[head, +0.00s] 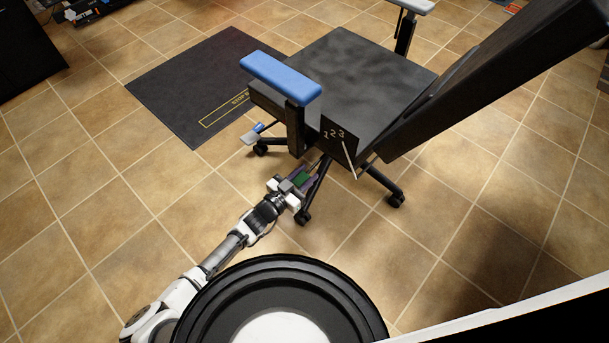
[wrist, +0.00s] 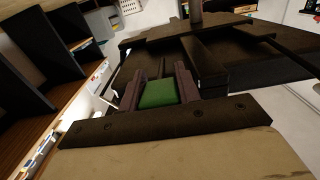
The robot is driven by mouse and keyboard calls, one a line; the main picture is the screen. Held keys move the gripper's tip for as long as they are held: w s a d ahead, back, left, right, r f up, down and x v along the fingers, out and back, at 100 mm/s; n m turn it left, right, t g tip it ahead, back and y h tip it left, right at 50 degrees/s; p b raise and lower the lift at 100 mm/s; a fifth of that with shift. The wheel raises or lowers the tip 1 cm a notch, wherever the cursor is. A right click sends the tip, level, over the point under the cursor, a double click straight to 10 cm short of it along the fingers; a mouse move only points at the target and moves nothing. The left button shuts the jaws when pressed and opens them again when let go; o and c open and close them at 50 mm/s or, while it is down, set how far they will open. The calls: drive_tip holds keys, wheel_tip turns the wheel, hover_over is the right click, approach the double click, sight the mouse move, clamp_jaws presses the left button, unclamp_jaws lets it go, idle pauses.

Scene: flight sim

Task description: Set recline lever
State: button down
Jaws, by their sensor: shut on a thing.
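The office chair (head: 366,75) has a dark seat and a backrest tilted far back to the right. A green lever end (head: 300,179) is low at the chair's near side. My gripper (head: 306,177) is shut on it; in the wrist view the green piece (wrist: 158,95) sits between two purple fingers (wrist: 157,84). How the green piece joins the chair is hidden. On the seat's side are the marks 1, 2, 3 (head: 334,134). A thin white pointer (head: 350,160) has its upper end just below the 3.
A blue paddle (head: 257,130) sticks out left of the chair's base. The blue armrest (head: 280,78) stands above my gripper. Chair legs with casters (head: 303,217) are close to my gripper. A dark mat (head: 185,85) lies behind; the tiled floor at left is clear.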

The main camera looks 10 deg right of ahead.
drive_tip(key=shift+w, duration=0.1)
drive_tip(key=c, duration=1)
unclamp_jaws()
drive_tip(key=shift+d, duration=0.1)
drive_tip(key=p+v, duration=0.1)
drive_tip(key=v, duration=1.2)
drive_tip(key=shift+s+a, duration=0.25)
drive_tip(key=shift+a, duration=0.1)
